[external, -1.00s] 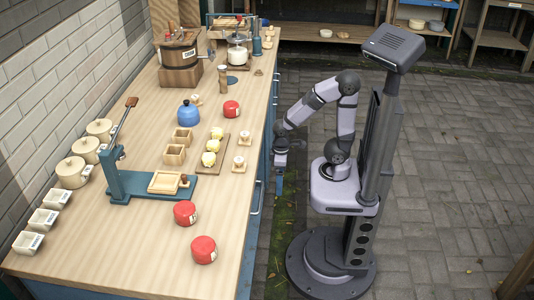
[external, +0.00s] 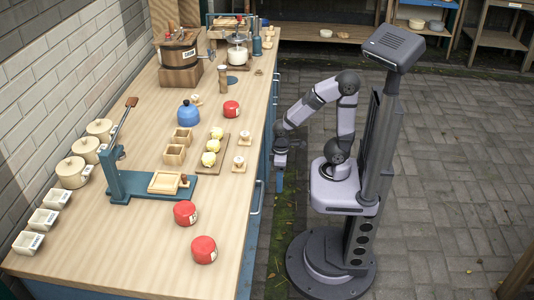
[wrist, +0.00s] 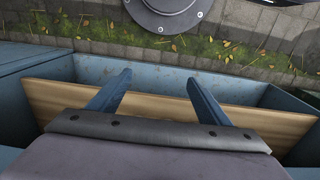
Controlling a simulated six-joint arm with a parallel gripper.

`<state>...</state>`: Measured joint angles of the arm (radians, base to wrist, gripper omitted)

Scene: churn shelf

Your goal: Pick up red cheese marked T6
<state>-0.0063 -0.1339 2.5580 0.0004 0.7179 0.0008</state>
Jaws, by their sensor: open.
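Each has a pale label, too small to read, so I cannot tell which is T6. My gripper (external: 280,178) hangs beside the bench's right edge, below the top and apart from every cheese. In the wrist view my gripper (wrist: 153,88) is open and empty, its two blue fingers spread; no cheese shows there.
Pale pots and labelled boxes line the wall side. The wrist view shows a blue-walled bin (wrist: 150,70) with a wooden panel under my fingers.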

